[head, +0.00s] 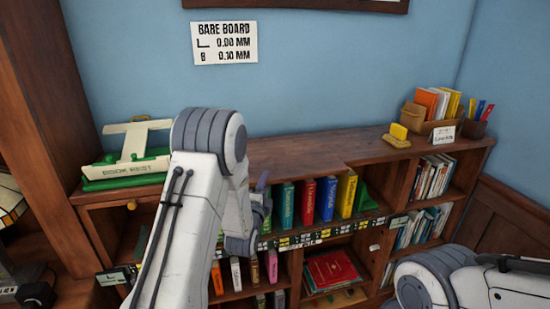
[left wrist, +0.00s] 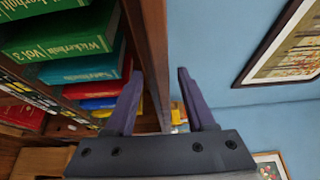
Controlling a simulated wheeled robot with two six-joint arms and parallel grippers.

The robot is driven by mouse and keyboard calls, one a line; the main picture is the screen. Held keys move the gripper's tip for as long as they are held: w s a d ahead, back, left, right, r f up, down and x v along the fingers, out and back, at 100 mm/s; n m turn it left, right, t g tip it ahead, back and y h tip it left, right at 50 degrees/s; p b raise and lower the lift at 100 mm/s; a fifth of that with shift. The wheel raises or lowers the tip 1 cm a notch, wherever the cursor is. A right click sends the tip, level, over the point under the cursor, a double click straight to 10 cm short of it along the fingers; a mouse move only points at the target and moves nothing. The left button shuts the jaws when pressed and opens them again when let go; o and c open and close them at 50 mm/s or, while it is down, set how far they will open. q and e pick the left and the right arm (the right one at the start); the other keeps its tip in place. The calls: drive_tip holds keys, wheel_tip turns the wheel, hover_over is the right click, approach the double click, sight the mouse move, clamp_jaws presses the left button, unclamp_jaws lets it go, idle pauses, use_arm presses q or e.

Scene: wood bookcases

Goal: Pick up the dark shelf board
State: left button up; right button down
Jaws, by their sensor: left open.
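The dark shelf board (head: 290,152) lies flat along the top of the bookcase, above a row of coloured books. Its front edge has a step near the right end. My left gripper (head: 262,190) is at the board's front edge, partly hidden behind my own left arm. In the left wrist view, the board (left wrist: 152,55) appears edge-on and runs between the two open purple fingers of my left gripper (left wrist: 160,88). A gap shows on the right-finger side; contact on the other side I cannot tell. My right arm shows at the lower right, but its gripper is out of view.
A green and cream book rest (head: 135,150) stands on the top at left. A box of books (head: 437,102), a yellow item (head: 398,131) and a pen cup stand at right. A sign (head: 224,43) hangs on the blue wall.

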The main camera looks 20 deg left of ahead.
use_arm(q)
drive_tip(key=w, duration=0.1)
drive_tip(key=w+p, duration=0.2)
drive_tip(key=shift+w+a+r, duration=0.2)
drive_tip(key=shift+w+r, duration=0.1)
drive_tip(key=shift+w+a+f+p, duration=0.15)
drive_tip(key=shift+w+p, duration=0.25)
drive_tip(key=shift+w, duration=0.3)
clamp_jaws()
idle(0.5)
